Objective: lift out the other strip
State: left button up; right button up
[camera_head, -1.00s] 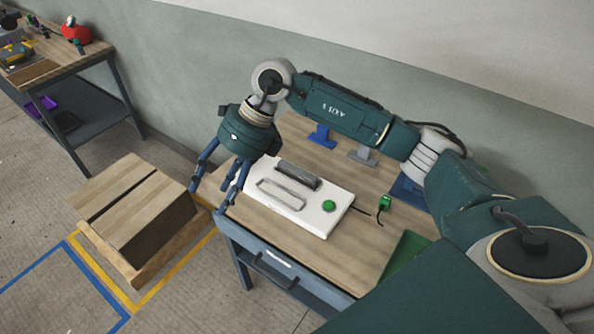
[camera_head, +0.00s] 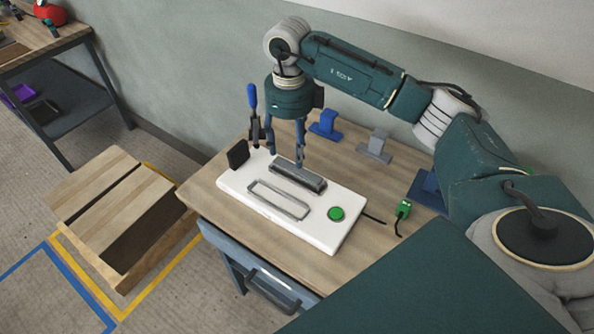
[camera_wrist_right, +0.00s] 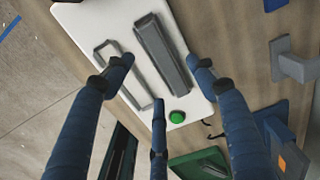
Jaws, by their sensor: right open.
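A white plate (camera_head: 330,238) with a round green button (camera_head: 336,213) lies on the wooden table. A dark grey strip (camera_head: 297,177) sits in its far slot. The nearer slot (camera_head: 278,199) shows as a pale grey frame with a white middle and no strip in it. My right gripper (camera_head: 286,158) points down above the plate at the dark strip's far side. In the right wrist view its three blue fingers (camera_wrist_right: 160,85) are spread apart and empty, with the dark strip (camera_wrist_right: 163,55) showing between and beyond them. My left gripper is not in view.
A small black block (camera_head: 237,155) and a blue-handled tool (camera_head: 252,100) stand at the plate's far left. Blue (camera_head: 324,124) and grey (camera_head: 375,146) stands are behind. A wooden crate (camera_head: 125,210) is on the floor left.

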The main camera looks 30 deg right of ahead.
aim_at(292, 169)
jog(key=shift+f, duration=0.8)
jog(key=shift+s+f+p, duration=0.15)
jog(key=shift+f+p, duration=0.1)
jog(key=shift+p, duration=0.15)
notch_tip(292, 169, down, 4)
jog(key=shift+s+f+p, duration=0.1)
jog(key=shift+f+p, duration=0.1)
jog(key=shift+p, duration=1)
jog(key=shift+f, duration=0.2)
jog(key=shift+c, duration=1.3)
jog(key=c, duration=1)
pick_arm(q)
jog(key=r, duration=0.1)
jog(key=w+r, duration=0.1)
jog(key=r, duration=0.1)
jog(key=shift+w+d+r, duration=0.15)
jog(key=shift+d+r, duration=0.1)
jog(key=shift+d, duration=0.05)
pick_arm(e)
jog(key=shift+c, duration=0.2)
